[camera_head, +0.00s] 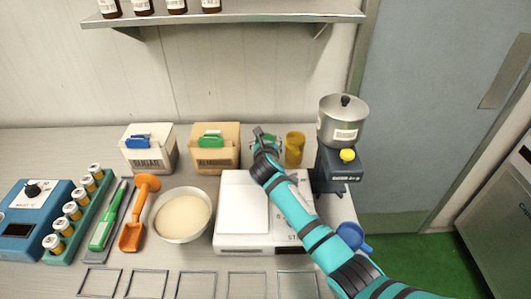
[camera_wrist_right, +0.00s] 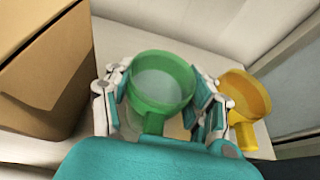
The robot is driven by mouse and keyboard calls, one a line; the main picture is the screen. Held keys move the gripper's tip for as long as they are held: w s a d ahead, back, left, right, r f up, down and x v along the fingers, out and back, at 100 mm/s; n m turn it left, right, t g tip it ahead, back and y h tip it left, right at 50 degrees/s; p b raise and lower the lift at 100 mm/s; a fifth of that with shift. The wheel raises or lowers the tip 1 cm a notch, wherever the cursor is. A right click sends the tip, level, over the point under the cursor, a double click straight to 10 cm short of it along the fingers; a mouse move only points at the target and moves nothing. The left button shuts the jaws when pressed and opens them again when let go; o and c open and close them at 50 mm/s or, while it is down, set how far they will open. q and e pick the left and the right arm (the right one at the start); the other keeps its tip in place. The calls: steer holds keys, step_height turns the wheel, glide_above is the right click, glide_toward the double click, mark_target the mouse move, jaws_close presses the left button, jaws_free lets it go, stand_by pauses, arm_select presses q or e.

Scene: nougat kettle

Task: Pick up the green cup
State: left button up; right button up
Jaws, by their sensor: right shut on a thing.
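The green cup (camera_wrist_right: 162,88) sits between the two fingers of my right gripper (camera_wrist_right: 160,105) in the right wrist view, its handle toward the palm. The right gripper is shut on it, with a finger on each side. In the head view the right gripper (camera_head: 264,148) is at the back of the table, and the cup (camera_head: 270,139) is mostly hidden behind it. Whether the cup is lifted off the table is hard to tell. My left gripper is not in view.
A yellow cup (camera_head: 294,149) stands close on the right, and a brown box (camera_head: 215,160) on the left. A white scale (camera_head: 262,246) lies under my right arm. A grinder-like machine (camera_head: 338,160) stands further right. A shelf (camera_head: 225,18) with bottles hangs above.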

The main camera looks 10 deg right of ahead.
steer(key=shift+c, duration=0.9)
